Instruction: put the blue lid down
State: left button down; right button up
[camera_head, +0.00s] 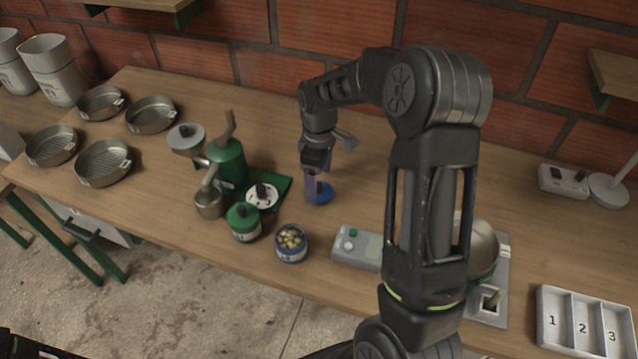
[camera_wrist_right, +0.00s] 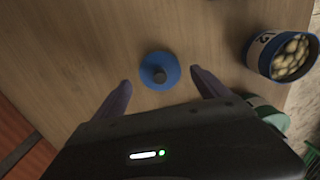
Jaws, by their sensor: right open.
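The blue lid (camera_head: 324,193) is a small round disc with a dark knob. It lies on the wooden table (camera_head: 270,110), right of the green mat. In the right wrist view the lid (camera_wrist_right: 150,60) lies flat on bare wood, knob up. My right gripper (camera_head: 316,188) is open just over the lid; its two fingers (camera_wrist_right: 160,82) stand apart on either side, slightly short of the lid in that view, and do not touch it. The open blue canister (camera_head: 291,247) with pale beans stands nearer the front edge; it also shows in the right wrist view (camera_wrist_right: 262,53). My left gripper is not in view.
A green pulper (camera_head: 228,166) and a green lidded canister (camera_head: 243,227) stand left of the gripper. A grey scale-like box (camera_head: 352,246) lies to the right. Several metal pans (camera_head: 151,114) are at the left, and a numbered tray (camera_head: 585,326) at the right.

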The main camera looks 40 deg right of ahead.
aim_at(319, 184)
notch_tip(319, 184, up, 10)
jog(key=shift+f+b, duration=0.15)
jog(key=shift+b, duration=0.15)
dwell(0.8)
